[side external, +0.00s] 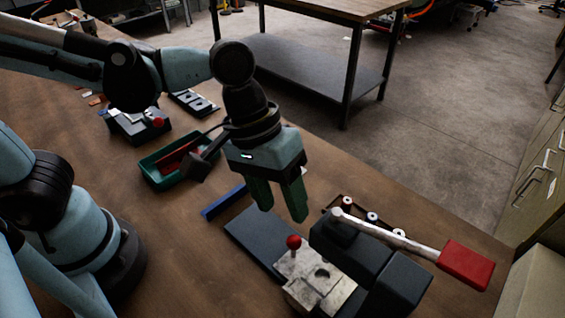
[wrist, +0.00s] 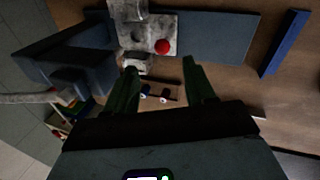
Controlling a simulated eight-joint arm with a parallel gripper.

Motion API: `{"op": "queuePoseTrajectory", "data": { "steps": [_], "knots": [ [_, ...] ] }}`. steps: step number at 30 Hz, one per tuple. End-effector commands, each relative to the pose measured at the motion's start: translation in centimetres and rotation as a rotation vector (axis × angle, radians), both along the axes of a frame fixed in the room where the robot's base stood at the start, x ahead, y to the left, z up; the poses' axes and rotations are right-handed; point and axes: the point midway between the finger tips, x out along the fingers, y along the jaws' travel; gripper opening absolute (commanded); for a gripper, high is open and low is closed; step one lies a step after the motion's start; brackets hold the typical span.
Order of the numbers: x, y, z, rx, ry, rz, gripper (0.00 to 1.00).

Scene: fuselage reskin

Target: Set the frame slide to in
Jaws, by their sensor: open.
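The likely frame slide is a worn light metal plate (side external: 318,285) with a red ball knob (side external: 293,241), beside a flat dark plate (side external: 258,243). In the wrist view, the metal plate (wrist: 148,27) and red knob (wrist: 162,47) lie beyond the fingertips. The dark plate (wrist: 218,38) extends to the right there. My gripper (side external: 281,212) is open and empty, pointing down above the dark plate and close to the knob. In the wrist view, its two fingers (wrist: 160,75) are spread apart, with nothing between them. I cannot tell the slide's setting.
A dark clamp block (side external: 352,252) carries a silver lever with a red grip (side external: 466,264), right of the slide. A blue bar (side external: 223,201) lies left of the dark plate. A green tray (side external: 160,180) and another red-knobbed fixture (side external: 135,124) stand farther back. Bare wood lies in front.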

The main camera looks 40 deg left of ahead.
Motion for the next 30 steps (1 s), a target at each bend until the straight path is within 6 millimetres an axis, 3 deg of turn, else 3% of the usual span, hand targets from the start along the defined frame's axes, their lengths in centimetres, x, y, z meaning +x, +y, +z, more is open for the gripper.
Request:
{"op": "queuePoseTrajectory", "data": {
  "steps": [8,20,23,26,30],
  "knots": [
    [-0.1,0.6,1.8,-0.001,0.0,0.0,0.54],
    [0.0,0.8,2.0,0.0,-0.007,0.001,0.54],
    [0.9,2.5,1.9,0.007,-0.061,0.008,0.54],
    [2.3,6.0,1.8,0.035,-0.178,0.012,0.54],
    [4.0,12.3,1.7,0.134,-0.373,0.002,0.54]
  ]
}}
